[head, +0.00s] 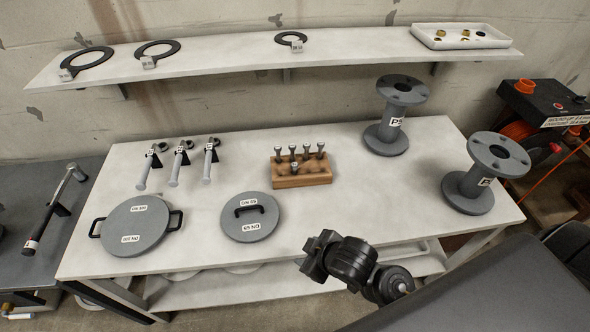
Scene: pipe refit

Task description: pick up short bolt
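Several short grey bolts (306,151) stand upright, heads up, in a wooden block (302,180) near the middle of the table. One bolt-like piece (294,167) sits lower at the block's front. My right gripper (316,252) is over the table's front edge, in front of the block and apart from it. I see nothing held in it, but its fingers are too dark and foreshortened to tell open from shut. My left gripper is not in view.
Three long-handled tools (175,168) lie on the left of the table (345,200). Two round lids with handles (137,222) (250,218) lie in front. Two flanged pipe pieces (387,131) (468,190) stand on the right. A shelf (220,56) holds rings and a tray (462,43).

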